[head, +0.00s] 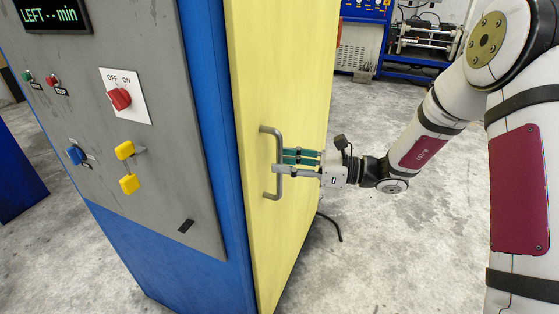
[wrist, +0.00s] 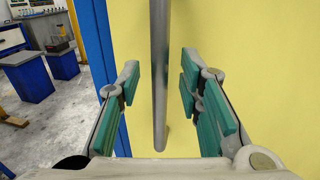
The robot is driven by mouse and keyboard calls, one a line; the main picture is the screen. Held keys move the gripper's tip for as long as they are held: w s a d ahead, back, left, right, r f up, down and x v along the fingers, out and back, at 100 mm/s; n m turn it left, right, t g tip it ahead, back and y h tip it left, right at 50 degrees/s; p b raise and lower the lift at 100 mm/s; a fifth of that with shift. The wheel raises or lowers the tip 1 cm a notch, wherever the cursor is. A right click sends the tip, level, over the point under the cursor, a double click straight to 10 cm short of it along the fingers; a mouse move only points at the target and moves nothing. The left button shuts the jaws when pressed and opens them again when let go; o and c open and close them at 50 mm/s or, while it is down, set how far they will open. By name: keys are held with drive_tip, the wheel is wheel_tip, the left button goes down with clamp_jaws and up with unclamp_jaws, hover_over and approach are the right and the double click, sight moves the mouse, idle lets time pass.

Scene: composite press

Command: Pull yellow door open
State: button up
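The yellow door (head: 290,95) stands on the right side of the blue cabinet in the head view and looks shut against it. Its grey bar handle (head: 278,165) runs upright. My gripper (head: 284,163) is at the handle, with its green-padded fingers pointing left toward the door. In the wrist view the handle (wrist: 159,75) runs upright between the fingers of my gripper (wrist: 160,100), with a gap on each side, so the fingers are open around it and not pressed on it. The yellow door (wrist: 235,45) fills the background there.
The grey control panel (head: 110,90) has a red switch (head: 119,98) and yellow knobs (head: 127,167). A blue machine (head: 365,40) stands at the back. The concrete floor (head: 390,255) right of the door is mostly clear, with a black cable (head: 332,225) near it.

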drive_tip(key=shift+w+a, duration=0.15)
drive_tip(key=shift+a, duration=0.65)
drive_tip(key=shift+c, duration=0.5)
clamp_jaws()
